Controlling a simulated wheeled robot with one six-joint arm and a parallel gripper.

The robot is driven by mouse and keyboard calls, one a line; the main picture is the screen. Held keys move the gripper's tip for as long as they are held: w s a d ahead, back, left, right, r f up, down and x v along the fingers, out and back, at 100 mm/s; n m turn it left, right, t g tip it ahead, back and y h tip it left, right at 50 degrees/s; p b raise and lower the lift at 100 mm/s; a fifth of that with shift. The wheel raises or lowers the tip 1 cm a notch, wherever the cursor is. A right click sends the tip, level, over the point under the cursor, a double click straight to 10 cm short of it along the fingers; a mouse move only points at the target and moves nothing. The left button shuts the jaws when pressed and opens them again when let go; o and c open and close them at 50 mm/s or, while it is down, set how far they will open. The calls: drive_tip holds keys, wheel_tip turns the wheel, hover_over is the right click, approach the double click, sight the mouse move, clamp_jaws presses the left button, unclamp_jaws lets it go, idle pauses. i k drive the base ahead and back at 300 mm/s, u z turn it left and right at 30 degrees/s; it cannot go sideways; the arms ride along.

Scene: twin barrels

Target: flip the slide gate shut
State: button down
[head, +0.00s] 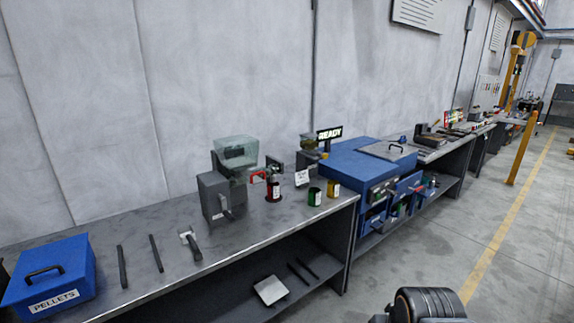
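A grey machine (220,200) with a clear hopper (236,152) on top stands on the near workbench. A small red handle-like part (258,177) sticks out at its right side, below the hopper. It may be the slide gate, but it is too small to tell whether it is open or shut. A grey lever (226,206) hangs on the machine's front. My gripper is not in view. A dark rounded part, likely of my arm, shows at the bottom edge, well to the right of the machine and apart from it.
Red, green and yellow cans (314,196) stand right of the machine. A blue PELLETS box (52,275) and several dark tools lie to its left. A blue cabinet (362,172) with a READY sign (330,134) adjoins.

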sight(251, 177)
drive_tip(key=u, duration=0.25)
drive_tip(key=i, duration=0.75)
drive_tip(key=u, duration=1.05)
drive_tip(key=i, duration=0.35)
drive_tip(key=u, duration=0.35)
